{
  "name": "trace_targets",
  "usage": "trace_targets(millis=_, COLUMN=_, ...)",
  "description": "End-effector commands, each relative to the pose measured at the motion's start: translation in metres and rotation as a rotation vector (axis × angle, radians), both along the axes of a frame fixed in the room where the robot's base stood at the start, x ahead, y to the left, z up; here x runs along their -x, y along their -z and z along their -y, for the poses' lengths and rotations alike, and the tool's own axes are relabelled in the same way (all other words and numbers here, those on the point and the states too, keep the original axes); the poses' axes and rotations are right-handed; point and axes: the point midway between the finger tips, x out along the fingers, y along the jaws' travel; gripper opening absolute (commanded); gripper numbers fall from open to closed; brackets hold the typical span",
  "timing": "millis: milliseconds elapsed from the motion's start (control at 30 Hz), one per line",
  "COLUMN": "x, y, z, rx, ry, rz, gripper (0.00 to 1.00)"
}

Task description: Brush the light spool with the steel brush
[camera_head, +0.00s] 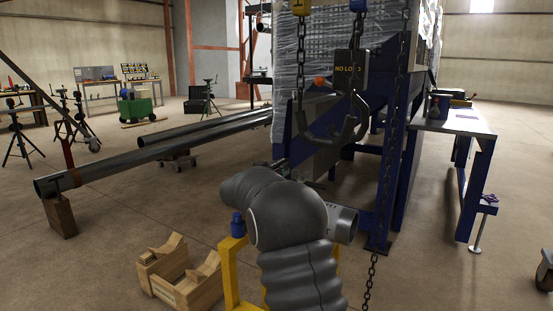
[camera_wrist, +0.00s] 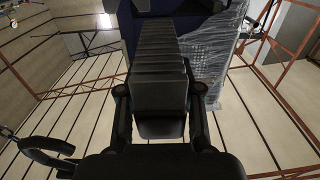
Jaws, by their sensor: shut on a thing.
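A short light-grey cylinder with a dark end (camera_head: 345,222), which looks like the light spool, shows to the right of my arm in the head view. Most of it is hidden behind my grey-sleeved arm. I take this block to be the steel brush, held between the fingers. Its contact with the spool cannot be seen in either view.
A yellow stand (camera_head: 231,272) with a blue cap and a wooden cradle (camera_head: 180,277) stand left of my arm. A chain hoist hook (camera_head: 345,125) hangs ahead, by a blue steel frame (camera_head: 391,160). Long pipes (camera_head: 110,171) lie left; a blue-legged bench (camera_head: 451,123) stands right.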

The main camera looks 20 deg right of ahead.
Motion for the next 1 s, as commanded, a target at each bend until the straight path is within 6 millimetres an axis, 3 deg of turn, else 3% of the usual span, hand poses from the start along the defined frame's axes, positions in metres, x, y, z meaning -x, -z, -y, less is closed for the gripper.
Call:
trace_targets(millis=400, x=0.001, y=-0.033, z=0.002, rx=0.001, ry=0.002, rz=0.001, gripper=0.00)
trace_targets(millis=1000, x=0.001, y=-0.033, z=0.002, rx=0.001, ry=0.002, rz=-0.001, gripper=0.00)
